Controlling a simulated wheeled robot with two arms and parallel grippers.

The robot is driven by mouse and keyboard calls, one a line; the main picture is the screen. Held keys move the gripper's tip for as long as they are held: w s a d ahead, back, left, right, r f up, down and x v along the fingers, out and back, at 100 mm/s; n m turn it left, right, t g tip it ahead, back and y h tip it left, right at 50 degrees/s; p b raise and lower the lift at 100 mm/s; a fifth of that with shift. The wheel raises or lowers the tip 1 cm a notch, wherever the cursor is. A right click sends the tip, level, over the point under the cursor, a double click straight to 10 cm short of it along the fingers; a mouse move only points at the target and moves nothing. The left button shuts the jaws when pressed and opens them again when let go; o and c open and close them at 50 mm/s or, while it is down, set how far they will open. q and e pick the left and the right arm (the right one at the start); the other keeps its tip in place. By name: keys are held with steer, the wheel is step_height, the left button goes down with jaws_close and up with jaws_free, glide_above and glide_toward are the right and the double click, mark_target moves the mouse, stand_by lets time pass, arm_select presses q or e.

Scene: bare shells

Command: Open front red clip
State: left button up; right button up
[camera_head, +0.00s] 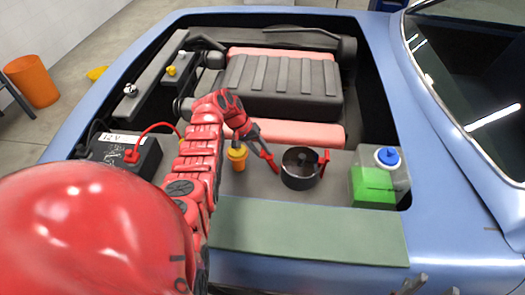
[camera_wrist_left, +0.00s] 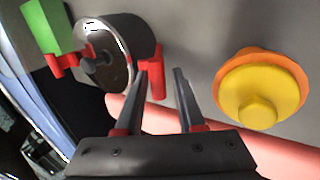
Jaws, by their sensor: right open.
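A dark round canister (camera_head: 300,168) stands in the engine bay, and it also shows in the left wrist view (camera_wrist_left: 118,45). One red clip (camera_head: 322,163) is on its right side in the head view. Another red clip (camera_wrist_left: 157,80) juts from its near side in the left wrist view, beside the left fingertip. My left gripper (camera_wrist_left: 164,70) is open, its two dark fingers apart, just left of the canister in the head view. Whether a finger touches the clip cannot be told. My right gripper (camera_head: 426,287) is open at the bottom edge, only its fingertips showing.
A yellow-orange cap (camera_wrist_left: 260,90) is close to the left gripper. A green fluid tank (camera_head: 375,185) with a blue cap stands right of the canister. A black battery (camera_head: 115,155) with a red cable sits left. The green front panel (camera_head: 305,230) is clear.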

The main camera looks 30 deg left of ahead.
arm_select(q)
steer(key=shift+o, duration=0.5)
steer(key=p+v, duration=0.1)
steer(key=v, duration=1.6)
steer(key=shift+r, duration=0.15)
